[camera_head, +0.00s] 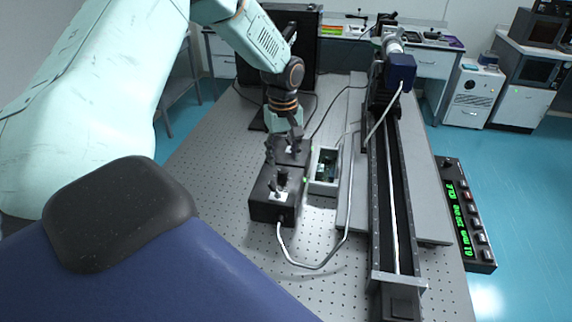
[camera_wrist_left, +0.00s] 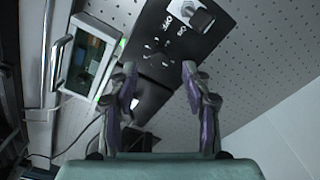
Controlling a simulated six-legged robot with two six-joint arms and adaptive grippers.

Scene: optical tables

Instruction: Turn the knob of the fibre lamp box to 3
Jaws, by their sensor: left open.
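The fibre lamp box (camera_head: 262,208) is a black box on the perforated table, with a silver light guide (camera_head: 312,266) coming out of its near end. Its dark knob (camera_head: 281,176) stands up near a pale plate on the top. My left gripper (camera_head: 281,150) is open and points down, above and beyond the knob in the head view. Its fingers (camera_wrist_left: 159,68) are empty in the wrist view and apart from the knob. My right gripper is out of view.
Further right is a long black rail (camera_head: 388,190) with a blue block (camera_head: 401,69). A dark panel (camera_head: 292,50) stands behind. Bare table lies left of the lamp box.

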